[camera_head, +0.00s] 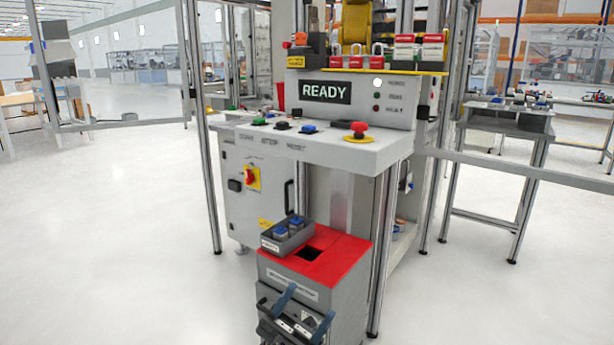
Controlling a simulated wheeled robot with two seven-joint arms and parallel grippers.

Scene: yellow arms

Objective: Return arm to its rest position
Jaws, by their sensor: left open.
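My left gripper (302,312) shows at the bottom edge, a little left of the middle of the picture. Its two blue-grey fingers are spread apart, with nothing seen between them. It appears in front of the lower part of a grey cabinet with a red top (331,252). I cannot tell whether it touches the cabinet. The rest of my left arm is out of the picture. My right gripper is not in view.
A grey tray (272,247) with blue-topped items sits on the red top beside a dark square opening. Behind stands a control desk (350,151) with coloured buttons, a red emergency stop (358,127) and a READY display (325,92). The floor at left is clear.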

